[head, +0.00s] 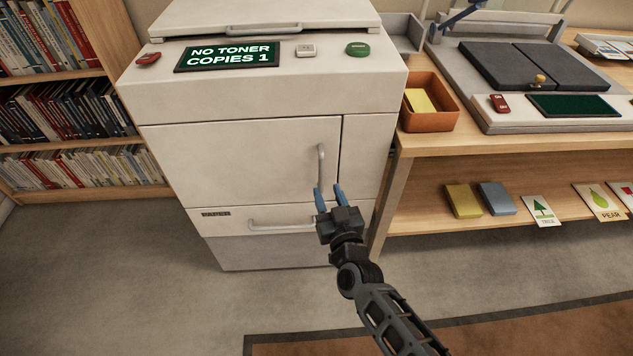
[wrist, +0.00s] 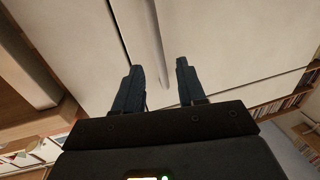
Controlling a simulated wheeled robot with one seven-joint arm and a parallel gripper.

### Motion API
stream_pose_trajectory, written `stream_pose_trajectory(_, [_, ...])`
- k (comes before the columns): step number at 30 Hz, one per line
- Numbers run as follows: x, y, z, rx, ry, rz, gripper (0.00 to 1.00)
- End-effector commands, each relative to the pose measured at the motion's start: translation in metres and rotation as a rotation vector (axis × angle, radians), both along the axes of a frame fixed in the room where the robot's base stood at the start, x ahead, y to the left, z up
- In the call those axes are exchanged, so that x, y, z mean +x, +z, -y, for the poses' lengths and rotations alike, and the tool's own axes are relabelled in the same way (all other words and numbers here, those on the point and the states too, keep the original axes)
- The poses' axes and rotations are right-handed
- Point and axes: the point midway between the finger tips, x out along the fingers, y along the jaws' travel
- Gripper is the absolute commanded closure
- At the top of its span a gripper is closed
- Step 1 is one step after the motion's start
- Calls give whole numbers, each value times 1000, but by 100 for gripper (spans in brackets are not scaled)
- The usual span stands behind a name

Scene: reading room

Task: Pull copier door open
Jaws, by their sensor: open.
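The copier (head: 270,90) is a large off-white machine, and its front door (head: 250,160) is shut flush with the body. The door's vertical handle (head: 321,166) is a light bar near the door's right edge. My gripper (head: 329,189) has blue fingers, is open and empty, and is at the lower end of the handle in the head view. In the wrist view the open fingers (wrist: 158,78) point at the door face (wrist: 220,40). The pale handle bar (wrist: 159,45) lies beyond the tips, between their lines. Contact with the handle cannot be told.
Below the door is a paper drawer (head: 225,222) with a horizontal handle (head: 282,224). A wooden table (head: 440,146) with an orange bin (head: 438,118) stands close on the right. A bookshelf (head: 65,90) is at left. Grey floor (head: 150,300) in front is clear.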

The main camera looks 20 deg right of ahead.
Motion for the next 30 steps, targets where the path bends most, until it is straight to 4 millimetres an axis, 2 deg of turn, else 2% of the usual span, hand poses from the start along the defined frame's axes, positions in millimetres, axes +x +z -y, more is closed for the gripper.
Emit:
stream_pose_trajectory(3, [20, -1, 2, 0, -1, 3, 60])
stream_pose_trajectory(9, [45, -1, 5, 1, 0, 2, 60])
stream_pose_trajectory(14, [53, 0, 6, 0, 0, 1, 60])
stream_pose_trajectory(21, [54, 0, 6, 0, 0, 1, 60])
stream_pose_trajectory(23, [54, 0, 7, 0, 0, 1, 64])
stream_pose_trajectory(30, [54, 0, 6, 0, 0, 1, 87])
